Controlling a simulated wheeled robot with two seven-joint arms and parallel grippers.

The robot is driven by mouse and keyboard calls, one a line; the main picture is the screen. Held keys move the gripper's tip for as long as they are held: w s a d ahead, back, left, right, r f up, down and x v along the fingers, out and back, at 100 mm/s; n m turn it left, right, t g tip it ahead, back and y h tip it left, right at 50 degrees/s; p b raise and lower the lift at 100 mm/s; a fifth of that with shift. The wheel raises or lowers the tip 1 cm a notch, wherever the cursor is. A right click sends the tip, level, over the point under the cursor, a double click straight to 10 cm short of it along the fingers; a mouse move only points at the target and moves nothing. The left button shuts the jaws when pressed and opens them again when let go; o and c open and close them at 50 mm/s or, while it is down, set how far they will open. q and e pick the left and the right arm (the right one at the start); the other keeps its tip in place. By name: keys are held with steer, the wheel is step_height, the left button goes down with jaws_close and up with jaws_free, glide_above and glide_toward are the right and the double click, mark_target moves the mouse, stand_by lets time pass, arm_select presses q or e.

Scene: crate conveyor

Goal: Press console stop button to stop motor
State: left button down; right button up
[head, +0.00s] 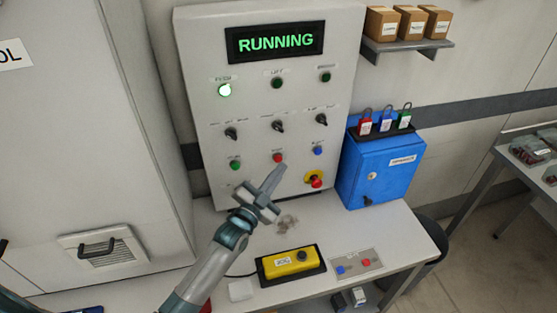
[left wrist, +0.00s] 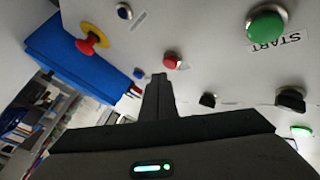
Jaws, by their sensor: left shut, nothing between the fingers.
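The grey console (head: 205,60) stands upright, its screen (head: 275,43) reading RUNNING in green. Its lower row has a green button (head: 235,164), a red button (head: 278,157) and a blue button (head: 317,150). In the left wrist view the green button (left wrist: 267,24) is labelled START; the red button's (left wrist: 172,60) label is not readable. My left gripper (head: 280,170) is shut and empty, its tip just below the red button in the head view. In the left wrist view its fingertips (left wrist: 159,77) appear beside that button; contact cannot be told. My right gripper is not in view.
A red mushroom knob on a yellow ring (head: 316,180) sits right of my gripper. A blue box (head: 383,170) with padlocks stands to the right. A yellow pendant box (head: 291,263) and a small button plate (head: 355,264) lie on the table below. The feed lamp (head: 225,90) is lit.

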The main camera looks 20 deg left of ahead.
arm_select(q)
steer(key=shift+w+a, duration=0.5)
steer(key=shift+w, duration=0.2)
stand_by(1.1)
steer(key=shift+s+d, duration=0.1)
stand_by(0.3)
steer(key=shift+s+d+p, duration=0.3)
steer(key=shift+s+d, duration=0.1)
steer(key=shift+s, duration=0.2)
steer(key=s+d+p, duration=0.1)
steer(key=s, duration=0.1)
steer(key=s+d+p, duration=0.1)
steer(key=s, duration=0.1)
steer(key=shift+d, duration=0.4)
stand_by(0.3)
steer(key=shift+s, duration=0.1)
stand_by(0.6)
